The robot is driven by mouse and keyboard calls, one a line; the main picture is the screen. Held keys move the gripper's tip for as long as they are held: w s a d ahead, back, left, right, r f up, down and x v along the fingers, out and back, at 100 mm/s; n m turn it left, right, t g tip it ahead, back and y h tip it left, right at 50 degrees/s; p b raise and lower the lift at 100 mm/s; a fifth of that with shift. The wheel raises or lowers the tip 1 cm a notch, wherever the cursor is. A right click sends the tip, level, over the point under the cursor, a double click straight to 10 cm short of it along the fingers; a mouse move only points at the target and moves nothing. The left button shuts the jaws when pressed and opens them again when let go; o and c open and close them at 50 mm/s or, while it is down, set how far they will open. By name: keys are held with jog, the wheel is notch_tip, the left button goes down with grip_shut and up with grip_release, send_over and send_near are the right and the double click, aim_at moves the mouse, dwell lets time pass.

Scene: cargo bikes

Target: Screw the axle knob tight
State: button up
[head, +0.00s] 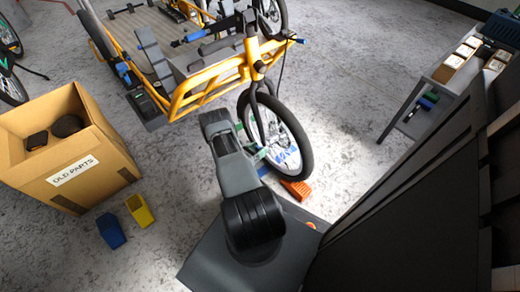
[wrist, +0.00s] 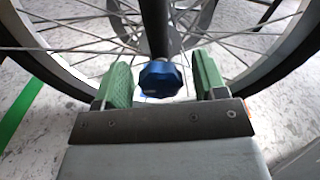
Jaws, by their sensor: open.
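The axle knob (wrist: 160,79) is blue and faceted, and it sits at the lower end of a dark fork leg (wrist: 155,30) in the wrist view. My gripper (wrist: 160,85) is open, with one green finger pad on each side of the knob. Gaps show between the knob and both pads. In the head view, my gripper (head: 262,155) is low beside the front wheel (head: 303,150) of the yellow cargo bike (head: 205,85). The knob cannot be made out clearly there. The wheel's spokes and rim lie behind the knob in the wrist view.
An orange block (head: 296,189) lies on the floor by the tyre. A cardboard box marked OLD PARTS (head: 75,150) stands at the left, with a blue bin (head: 111,230) and a yellow bin (head: 140,211) near it. A grey bench (head: 440,75) stands at the right.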

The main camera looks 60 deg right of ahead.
jog(key=shift+s+d, duration=0.2)
jog(key=shift+d, duration=0.35)
jog(key=c, duration=0.9)
jog(key=shift+m, duration=0.8)
